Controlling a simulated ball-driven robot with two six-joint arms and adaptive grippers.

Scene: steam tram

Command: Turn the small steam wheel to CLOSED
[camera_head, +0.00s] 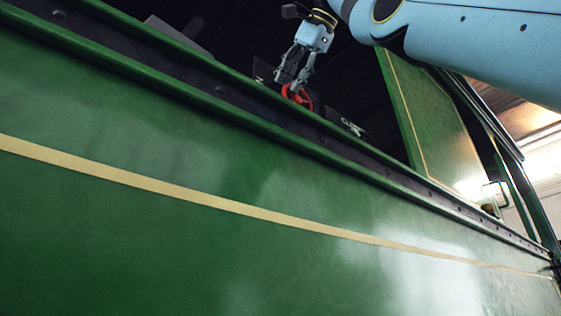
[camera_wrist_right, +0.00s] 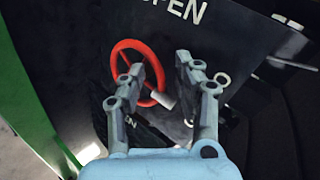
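The small steam wheel (camera_head: 303,94) is a red ring-shaped handwheel, partly hidden behind the green wall's edge and my right gripper in the head view. In the wrist view the red wheel (camera_wrist_right: 122,47) shows with a pale grip (camera_wrist_right: 163,99) at its lower right rim. My right gripper (camera_head: 286,81) reaches down to the wheel. In the wrist view my right gripper (camera_wrist_right: 160,72) has its fingers apart, with the wheel's right rim and the pale grip between them. Contact cannot be told. White letters "PEN" (camera_wrist_right: 176,11) show above the wheel. My left gripper is not in view.
A long green side wall (camera_head: 200,180) with a cream stripe fills the head view's foreground. White letters (camera_head: 351,127), partly cut off, show right of the wheel. A green upright panel (camera_head: 425,120) stands farther right. A dark pipe-like shape (camera_wrist_right: 285,115) lies right of my gripper.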

